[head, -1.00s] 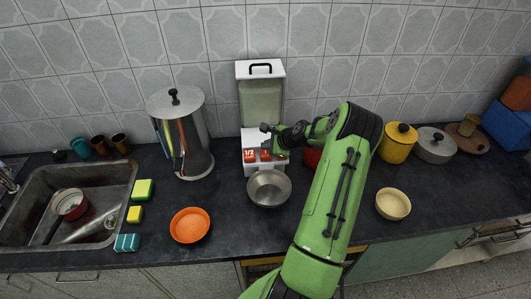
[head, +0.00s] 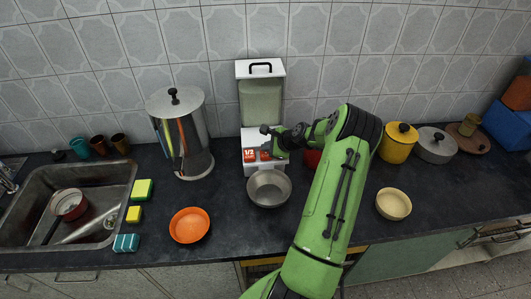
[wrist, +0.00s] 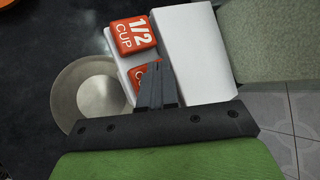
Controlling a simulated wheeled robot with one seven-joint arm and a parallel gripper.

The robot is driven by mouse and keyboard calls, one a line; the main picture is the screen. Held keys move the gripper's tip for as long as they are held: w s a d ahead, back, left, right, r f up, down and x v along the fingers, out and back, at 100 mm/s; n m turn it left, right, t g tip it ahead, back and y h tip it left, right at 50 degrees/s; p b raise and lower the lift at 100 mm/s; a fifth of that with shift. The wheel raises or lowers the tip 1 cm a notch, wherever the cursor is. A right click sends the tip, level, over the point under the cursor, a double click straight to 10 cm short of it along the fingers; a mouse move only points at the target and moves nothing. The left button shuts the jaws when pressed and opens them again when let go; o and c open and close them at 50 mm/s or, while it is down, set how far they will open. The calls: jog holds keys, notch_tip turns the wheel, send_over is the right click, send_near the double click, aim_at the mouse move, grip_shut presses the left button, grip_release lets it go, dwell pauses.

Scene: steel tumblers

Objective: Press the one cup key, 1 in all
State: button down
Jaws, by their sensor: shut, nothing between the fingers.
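A white dispenser (head: 263,68) with a clear bin stands against the wall. Its front ledge carries two orange-red keys. The left key reads 1/2 CUP (head: 249,156) and also shows in the wrist view (wrist: 134,35). The other cup key (wrist: 137,74) is mostly hidden by my fingers, with only a "C" readable. My gripper (wrist: 154,68) is shut and empty, its fingertips over this second key. I cannot tell whether they touch it or press it down. A steel bowl (head: 269,188) stands in front of the dispenser and also shows in the wrist view (wrist: 92,98).
A tall steel pot (head: 181,135) stands left of the dispenser. An orange bowl (head: 190,226) and a cream bowl (head: 393,204) stand toward the front. A yellow pot (head: 398,143) and a grey pot (head: 435,146) are at the right. A sink (head: 110,178) is at the left.

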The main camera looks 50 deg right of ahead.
aim_at(267, 154)
jog(key=shift+f+b, duration=0.5)
jog(key=shift+f, duration=0.25)
dwell(0.5)
jog(key=shift+r+p, duration=1)
jog(key=shift+r, duration=0.3)
notch_tip(267, 154, up, 5)
jog(key=p, duration=0.4)
jog(key=shift+r, duration=0.15)
